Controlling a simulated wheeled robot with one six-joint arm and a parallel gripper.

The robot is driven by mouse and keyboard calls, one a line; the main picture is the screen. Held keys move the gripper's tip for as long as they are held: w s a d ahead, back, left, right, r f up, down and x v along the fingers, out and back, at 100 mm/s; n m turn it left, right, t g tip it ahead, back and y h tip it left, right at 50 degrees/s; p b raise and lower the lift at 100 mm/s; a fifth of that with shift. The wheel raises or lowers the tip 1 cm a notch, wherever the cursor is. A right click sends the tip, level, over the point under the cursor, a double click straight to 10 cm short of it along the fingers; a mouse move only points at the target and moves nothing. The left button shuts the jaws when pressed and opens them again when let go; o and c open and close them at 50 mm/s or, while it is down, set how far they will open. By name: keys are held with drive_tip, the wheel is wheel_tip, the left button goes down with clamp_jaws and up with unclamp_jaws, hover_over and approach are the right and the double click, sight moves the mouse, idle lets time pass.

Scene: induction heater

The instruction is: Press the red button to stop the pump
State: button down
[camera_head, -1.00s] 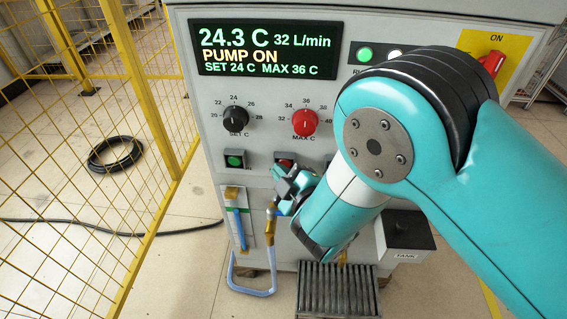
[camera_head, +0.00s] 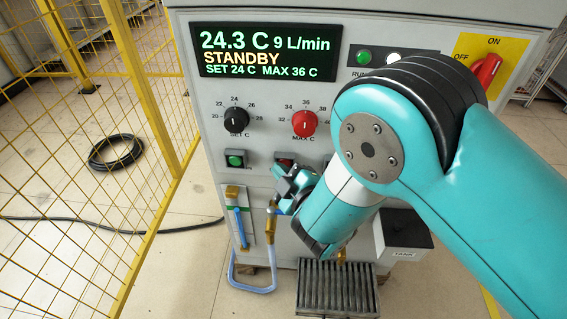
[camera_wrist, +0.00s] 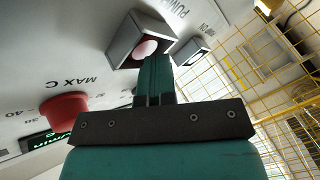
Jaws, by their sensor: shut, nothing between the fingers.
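The red button (camera_wrist: 146,48) sits inside a square grey guard (camera_wrist: 122,40) in the wrist view. In the head view it shows as a small red patch (camera_head: 284,162), partly hidden by my gripper. My gripper (camera_wrist: 156,62) is shut and empty, its fingertips at the opening of the guard, at or very close to the button. Whether they touch it, I cannot tell. In the head view my gripper (camera_head: 283,174) is just below the button. The display (camera_head: 266,52) reads 24.3 C, 9 L/min and STANDBY.
A green button (camera_head: 235,161) is left of the red one. A black knob (camera_head: 236,120) and a red knob (camera_head: 304,123) are above. A hose (camera_head: 252,288) and a grate (camera_head: 337,288) are below. Yellow fencing (camera_head: 150,100) stands at left.

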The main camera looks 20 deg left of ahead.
drive_tip(key=shift+s+f+b, duration=0.1)
drive_tip(key=shift+s+b, duration=0.35)
drive_tip(key=shift+b, duration=1.65)
drive_tip(key=shift+s+d+b, duration=0.2)
drive_tip(key=shift+s+b, duration=0.1)
drive_tip(key=shift+b, duration=0.65)
drive_tip(key=shift+s, duration=0.1)
drive_tip(key=shift+s+d+b, duration=0.2)
drive_tip(key=shift+s+b, duration=0.6)
drive_tip(key=shift+b, duration=0.95)
drive_tip(key=shift+s+d+b, duration=0.2)
drive_tip(key=shift+s+b, duration=0.6)
drive_tip(key=shift+b, duration=0.9)
drive_tip(key=shift+s+d+b, duration=0.2)
drive_tip(key=shift+s+b, duration=0.6)
drive_tip(key=shift+b, duration=0.95)
